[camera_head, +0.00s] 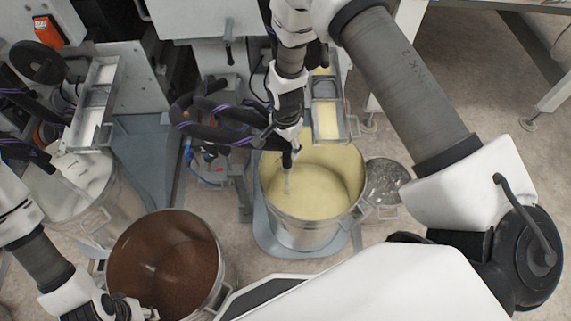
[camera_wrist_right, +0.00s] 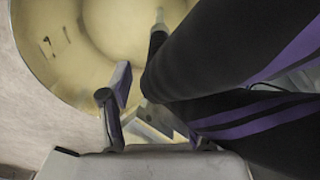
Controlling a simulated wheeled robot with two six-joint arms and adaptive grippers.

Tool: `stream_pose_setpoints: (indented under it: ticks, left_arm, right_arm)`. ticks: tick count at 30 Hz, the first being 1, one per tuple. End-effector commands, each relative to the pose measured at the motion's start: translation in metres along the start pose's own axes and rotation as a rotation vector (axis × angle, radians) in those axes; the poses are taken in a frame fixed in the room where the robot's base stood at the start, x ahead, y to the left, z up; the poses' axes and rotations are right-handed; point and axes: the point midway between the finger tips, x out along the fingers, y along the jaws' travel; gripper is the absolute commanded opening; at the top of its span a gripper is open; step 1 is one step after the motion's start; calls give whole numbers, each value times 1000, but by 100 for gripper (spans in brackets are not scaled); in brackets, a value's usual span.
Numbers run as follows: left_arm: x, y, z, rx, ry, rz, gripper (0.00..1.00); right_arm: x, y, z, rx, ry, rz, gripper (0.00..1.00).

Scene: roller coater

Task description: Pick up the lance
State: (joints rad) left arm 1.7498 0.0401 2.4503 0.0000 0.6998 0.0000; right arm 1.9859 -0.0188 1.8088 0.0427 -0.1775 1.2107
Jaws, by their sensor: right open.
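The lance (camera_head: 288,182) has a dark upper part and a thin pale tip that hangs over the yellow contents of a steel bucket. It also shows in the right wrist view (camera_wrist_right: 157,42), partly hidden behind thick dark hoses with purple stripes (camera_wrist_right: 225,55). My right gripper (camera_head: 287,142) is at the upper part of the lance above the bucket. In the right wrist view its fingers (camera_wrist_right: 133,108) are apart, close beside the lance and hoses, with no clear grip on either. My left gripper (camera_head: 135,310) is at the lower left by the brown-filled bucket; its fingers are unclear.
The steel bucket (camera_head: 300,228) with yellow contents stands on a grey base below my right gripper. A bucket (camera_head: 222,292) with brown contents is at lower left. Hoses (camera_head: 205,125) loop left of my right gripper. A metal tray (camera_head: 343,128) juts out to its right.

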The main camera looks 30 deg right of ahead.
Motion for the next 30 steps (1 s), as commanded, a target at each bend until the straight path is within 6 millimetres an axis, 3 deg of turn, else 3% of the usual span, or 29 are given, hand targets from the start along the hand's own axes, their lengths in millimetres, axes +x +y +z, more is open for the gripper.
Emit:
stream_pose_setpoints:
  ticks: [6, 14, 19, 20, 30]
  left_arm:
    - [8, 0, 0, 0, 0, 0, 38]
    - [8, 0, 0, 0, 1, 0, 38]
    - [8, 0, 0, 0, 1, 0, 38]
    - [8, 0, 0, 0, 1, 0, 38]
    - [7, 0, 0, 0, 1, 0, 38]
  right_arm:
    - [39, 1, -5, 1, 0, 1, 62]
    - [44, 0, -5, 0, 0, -1, 62]
    - [44, 0, -5, 0, 0, 0, 6]
    - [44, 0, -5, 0, 0, 0, 0]
    - [40, 0, -5, 0, 0, 0, 0]
